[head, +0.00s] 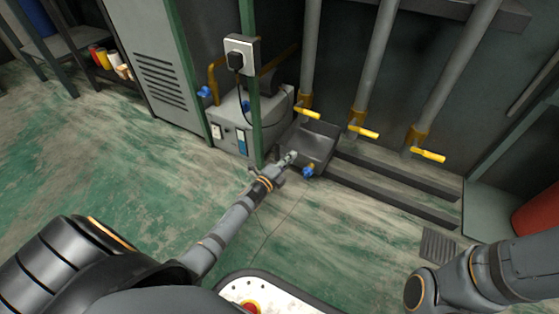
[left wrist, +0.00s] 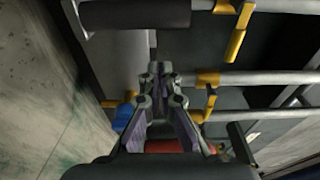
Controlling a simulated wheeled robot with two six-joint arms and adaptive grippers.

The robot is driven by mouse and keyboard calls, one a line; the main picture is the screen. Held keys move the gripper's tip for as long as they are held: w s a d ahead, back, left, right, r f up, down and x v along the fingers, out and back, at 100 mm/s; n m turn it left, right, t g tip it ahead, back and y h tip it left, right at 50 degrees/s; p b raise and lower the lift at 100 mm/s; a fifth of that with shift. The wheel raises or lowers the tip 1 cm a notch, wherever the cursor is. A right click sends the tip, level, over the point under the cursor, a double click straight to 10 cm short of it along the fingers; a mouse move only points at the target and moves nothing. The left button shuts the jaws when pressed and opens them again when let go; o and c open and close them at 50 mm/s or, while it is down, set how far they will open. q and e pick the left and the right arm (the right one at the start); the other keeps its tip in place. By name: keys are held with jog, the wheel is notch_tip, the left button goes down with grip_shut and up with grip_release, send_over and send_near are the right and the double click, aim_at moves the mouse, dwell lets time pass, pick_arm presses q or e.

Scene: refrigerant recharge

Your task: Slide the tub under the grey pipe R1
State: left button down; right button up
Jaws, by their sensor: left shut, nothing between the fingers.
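The tub (head: 318,140) is a dark grey open tray with a blue tap (head: 308,171) at its front. It sits low by the wall, beside a grey machine. Three grey pipes come down behind; the leftmost (head: 311,50) ends just above the tub's back edge. No R1 label is readable. My left gripper (head: 290,157) is shut and empty at the tub's front-left edge; I cannot tell whether it touches. Its closed fingers (left wrist: 160,72) also show in the left wrist view. My right arm shows at lower right, its gripper outside the picture.
The grey machine (head: 232,125) and a green post (head: 253,110) stand left of the tub. Yellow-handled valves (head: 365,131) hang on the pipes above dark rails (head: 390,185). A red cylinder (head: 540,213) stands far right. The floor in front is mostly clear.

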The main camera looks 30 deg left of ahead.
pick_arm(q)
jog(key=a, duration=0.1)
jog(key=a+b, duration=0.1)
jog(key=a, duration=0.2)
jog(key=shift+s, duration=0.3)
jog(key=shift+w+a, duration=0.1)
jog(key=shift+a, duration=2.35)
